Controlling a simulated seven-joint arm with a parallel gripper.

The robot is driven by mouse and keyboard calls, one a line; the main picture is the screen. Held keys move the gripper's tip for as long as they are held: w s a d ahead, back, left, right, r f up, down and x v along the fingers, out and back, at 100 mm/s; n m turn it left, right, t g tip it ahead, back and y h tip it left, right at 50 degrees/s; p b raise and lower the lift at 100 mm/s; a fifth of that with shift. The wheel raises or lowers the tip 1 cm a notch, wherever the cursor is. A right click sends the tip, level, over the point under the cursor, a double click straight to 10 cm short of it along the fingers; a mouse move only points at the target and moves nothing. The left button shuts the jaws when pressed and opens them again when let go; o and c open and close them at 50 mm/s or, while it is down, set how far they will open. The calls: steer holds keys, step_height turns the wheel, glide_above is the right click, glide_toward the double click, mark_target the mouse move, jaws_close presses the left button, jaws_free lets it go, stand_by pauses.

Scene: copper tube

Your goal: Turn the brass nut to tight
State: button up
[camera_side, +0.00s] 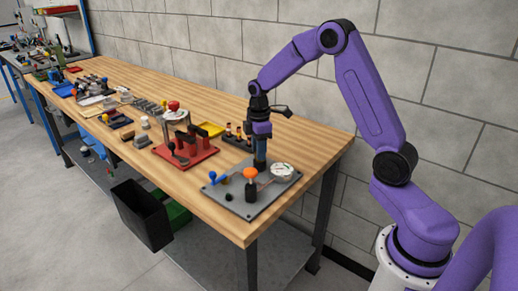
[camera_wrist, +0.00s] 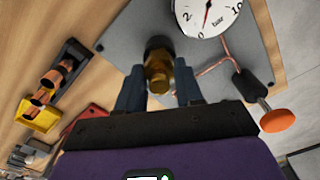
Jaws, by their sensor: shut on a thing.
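The brass nut (camera_wrist: 159,76) shows in the wrist view between the two blue-grey fingers of my gripper (camera_wrist: 160,92). The fingers are shut on it from both sides. A dark round part shows just beyond the nut. A copper tube (camera_wrist: 213,67) runs on the grey plate to the right of the nut. In the side view my gripper (camera_side: 260,164) points down over the grey plate (camera_side: 228,202), and the nut is hidden there by the fingers.
A white pressure gauge (camera_side: 283,171) stands close to the right of my gripper. An orange-knobbed part (camera_side: 250,175) and a blue-handled valve (camera_side: 216,178) are on the plate. A red fixture (camera_side: 186,155) and several tools lie further left on the wooden bench (camera_side: 221,109).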

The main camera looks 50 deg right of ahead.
steer(key=m, duration=0.4)
steer(key=shift+m, duration=0.3)
steer(key=m, duration=0.3)
steer(key=shift+m, duration=0.4)
steer(key=m, duration=0.4)
steer(key=shift+w+d, duration=0.1)
steer(key=m, duration=1)
steer(key=shift+d, duration=0.1)
steer(key=m, duration=0.5)
steer(key=shift+m, duration=0.5)
steer(key=o, duration=1)
